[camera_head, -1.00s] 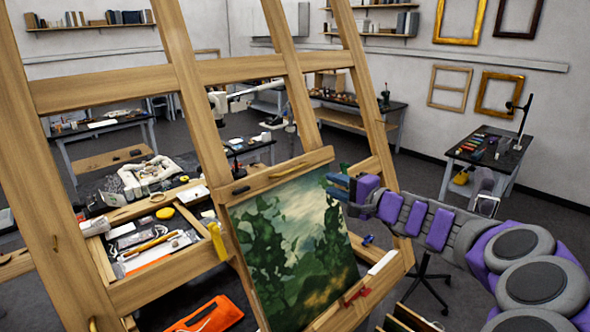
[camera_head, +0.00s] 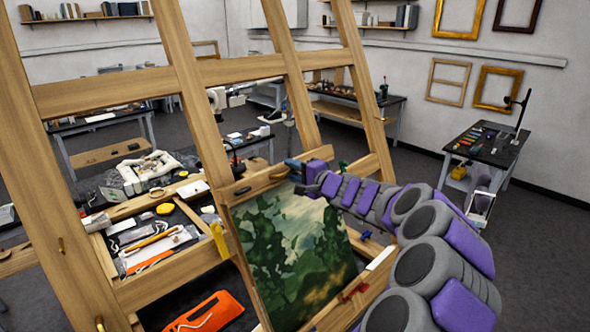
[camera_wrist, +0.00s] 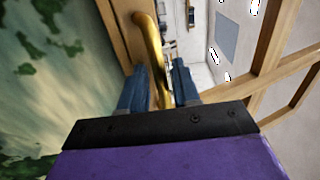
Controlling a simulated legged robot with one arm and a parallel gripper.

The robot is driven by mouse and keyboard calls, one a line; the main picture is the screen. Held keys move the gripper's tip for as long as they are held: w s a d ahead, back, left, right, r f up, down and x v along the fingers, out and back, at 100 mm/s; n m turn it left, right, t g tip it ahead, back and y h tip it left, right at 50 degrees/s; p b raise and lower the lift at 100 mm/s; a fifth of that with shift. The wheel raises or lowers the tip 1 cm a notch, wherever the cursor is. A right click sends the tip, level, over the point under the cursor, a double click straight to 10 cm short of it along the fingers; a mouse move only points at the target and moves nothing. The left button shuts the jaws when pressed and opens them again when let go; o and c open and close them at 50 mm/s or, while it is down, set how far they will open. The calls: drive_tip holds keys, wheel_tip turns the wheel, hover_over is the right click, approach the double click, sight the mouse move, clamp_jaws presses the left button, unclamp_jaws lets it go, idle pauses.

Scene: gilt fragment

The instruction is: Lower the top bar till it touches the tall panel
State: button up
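The top bar (camera_head: 246,188) is a pale wooden crosspiece on the easel, with a brass handle on its face. Below it leans the tall panel (camera_head: 290,250), a green landscape painting. My gripper (camera_head: 294,166) is at the bar's right part, in front of the handle. In the wrist view, the two blue fingers of my gripper (camera_wrist: 160,88) are apart, with the curved brass handle (camera_wrist: 150,48) between them, nearer the left finger. The panel (camera_wrist: 45,80) fills the left there. Whether the bar touches the panel's top edge I cannot tell.
The easel's wooden uprights (camera_head: 195,110) and crossbeam (camera_head: 110,90) stand around the bar. A tray of tools (camera_head: 150,243) is at left, with an orange tool (camera_head: 207,313) below. A lower ledge (camera_head: 375,271) holds a white block and a red clamp.

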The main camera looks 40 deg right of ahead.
drive_tip(key=shift+a, duration=0.2)
drive_tip(key=shift+d, duration=0.2)
clamp_jaws()
